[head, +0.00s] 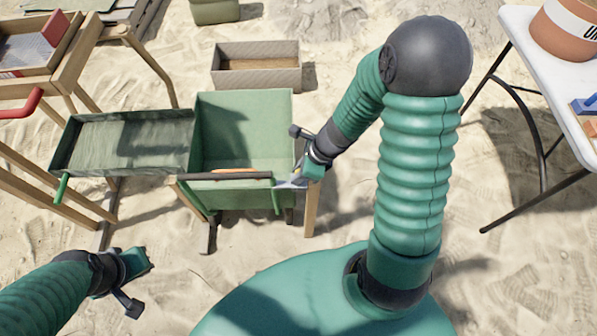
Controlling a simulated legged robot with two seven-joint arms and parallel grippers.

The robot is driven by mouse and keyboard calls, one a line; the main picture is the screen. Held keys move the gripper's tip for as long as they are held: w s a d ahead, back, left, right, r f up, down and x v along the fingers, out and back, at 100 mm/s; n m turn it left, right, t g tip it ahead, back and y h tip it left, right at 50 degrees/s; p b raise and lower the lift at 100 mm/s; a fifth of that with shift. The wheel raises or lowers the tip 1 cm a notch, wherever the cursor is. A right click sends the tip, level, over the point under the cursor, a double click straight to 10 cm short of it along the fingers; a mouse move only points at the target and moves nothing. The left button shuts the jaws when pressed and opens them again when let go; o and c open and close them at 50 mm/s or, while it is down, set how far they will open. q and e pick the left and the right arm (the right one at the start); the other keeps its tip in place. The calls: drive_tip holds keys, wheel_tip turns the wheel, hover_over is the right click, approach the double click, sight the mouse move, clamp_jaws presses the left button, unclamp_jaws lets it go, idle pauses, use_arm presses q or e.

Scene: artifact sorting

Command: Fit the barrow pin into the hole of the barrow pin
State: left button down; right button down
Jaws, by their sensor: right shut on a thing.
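My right gripper (283,184) is at the right end of the front edge of a green box-shaped barrow (245,110). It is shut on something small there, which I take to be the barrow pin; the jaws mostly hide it. A long dark rod (225,176) lies across the front edge, its right end beside the fingers. I cannot make out the hole or whether the pin is in it. A green peg (277,198) hangs just below the fingers. My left gripper (145,260) is low at the left, over bare sand, apart from everything; its fingers are unclear.
A shallow dark green tray (120,142) adjoins the box's left side. A cardboard-coloured crate (256,66) stands behind. A wooden stand (85,45) is at upper left. A white table (545,60) with a terracotta pot (565,38) is at right. Sand is clear in front.

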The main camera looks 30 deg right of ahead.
drive_tip(key=shift+f, duration=0.3)
drive_tip(key=c, duration=1.2)
unclamp_jaws()
drive_tip(key=shift+r, duration=0.1)
drive_tip(key=shift+o, duration=0.2)
drive_tip(key=p+v, duration=0.9)
drive_tip(key=v, duration=0.7)
drive_tip(key=shift+r, duration=0.3)
drive_tip(key=shift+s+d, duration=0.1)
